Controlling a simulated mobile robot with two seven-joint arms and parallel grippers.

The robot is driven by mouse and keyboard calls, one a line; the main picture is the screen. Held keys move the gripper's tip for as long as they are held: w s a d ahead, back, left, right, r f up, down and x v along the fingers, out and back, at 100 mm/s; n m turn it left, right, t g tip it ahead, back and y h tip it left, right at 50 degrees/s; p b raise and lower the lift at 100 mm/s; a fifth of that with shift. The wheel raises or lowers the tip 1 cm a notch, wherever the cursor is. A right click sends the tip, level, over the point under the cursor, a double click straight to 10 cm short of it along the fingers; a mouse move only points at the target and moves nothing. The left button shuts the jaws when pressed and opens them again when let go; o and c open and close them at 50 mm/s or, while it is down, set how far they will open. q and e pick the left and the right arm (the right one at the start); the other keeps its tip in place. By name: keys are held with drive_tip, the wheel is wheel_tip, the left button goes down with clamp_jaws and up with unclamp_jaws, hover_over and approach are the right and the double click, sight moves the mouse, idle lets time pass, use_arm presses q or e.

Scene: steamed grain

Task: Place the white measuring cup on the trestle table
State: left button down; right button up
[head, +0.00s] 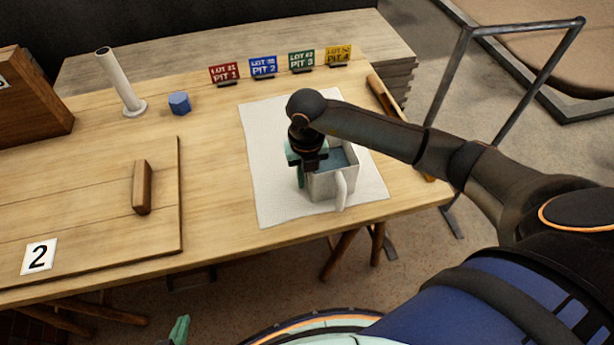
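The white measuring cup (324,187) is square-sided, with a handle toward the front and bluish content inside. It appears upright on or just above a white cloth (277,196) on the wooden trestle table (217,180). My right gripper (308,172) points down at the cup's left wall, with one teal finger outside it. The other fingertip is hidden, so I cannot tell whether it grips the wall. Only a green tip of my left gripper (180,331) shows at the bottom edge, in front of the table and away from the cup.
A wooden board with a block (142,187) and a "2" card (39,257) lies at left. A white tube stand (121,84), blue hexagonal piece (179,103) and several coloured lot signs (263,67) stand behind. A wooden roller (382,95) lies near the right edge. A metal frame (462,62) stands beyond.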

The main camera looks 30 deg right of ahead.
drive_tip(key=o, duration=0.3)
drive_tip(key=shift+s+d+f, duration=0.15)
drive_tip(key=shift+s+f, duration=0.2)
drive_tip(key=shift+f, duration=0.3)
use_arm(q)
drive_tip(key=shift+f, duration=0.1)
drive_tip(key=shift+s, duration=0.1)
use_arm(e)
drive_tip(key=shift+d, duration=0.1)
drive_tip(key=shift+r, duration=0.2)
drive_tip(key=r+p, duration=0.1)
drive_tip(key=r, duration=1.2)
drive_tip(key=shift+w+r, duration=0.1)
drive_tip(key=shift+w, duration=0.1)
use_arm(q)
drive_tip(key=shift+s+a+r, duration=0.2)
drive_tip(key=shift+a, duration=0.2)
drive_tip(key=shift+r, duration=0.1)
